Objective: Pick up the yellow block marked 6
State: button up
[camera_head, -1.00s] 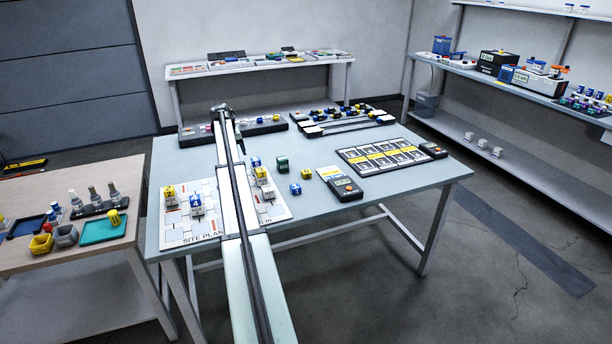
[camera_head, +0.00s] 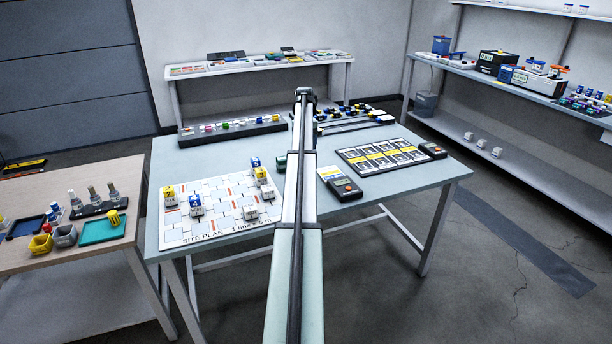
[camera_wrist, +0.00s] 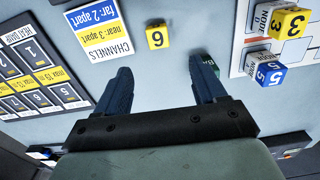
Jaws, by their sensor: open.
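The yellow block marked 6 (camera_wrist: 157,38) sits alone on the pale table in the wrist view, with its 6 upside down in the picture. My gripper (camera_wrist: 161,68) is open and empty. Its two dark blue fingers point toward the block, which lies a little beyond the fingertips and between their lines, apart from both. The height of the fingers above the table is hard to tell. In the head view my arm hides the block and my gripper.
A dark green block (camera_wrist: 210,64) is partly hidden by the right finger. A yellow block marked 3 (camera_wrist: 289,22) and a blue block marked 5 (camera_wrist: 265,75) stand at right on the site plan (camera_head: 228,217). The channels card (camera_wrist: 97,33) lies left of the 6.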

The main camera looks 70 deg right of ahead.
notch_tip(320, 180, down, 6)
jog(key=shift+f, duration=0.15)
jog(key=shift+s+f, duration=0.2)
jog(key=shift+f, duration=2.5)
jog(key=c, duration=1.1)
jog(key=shift+r, duration=0.1)
jog(key=shift+c, duration=0.2)
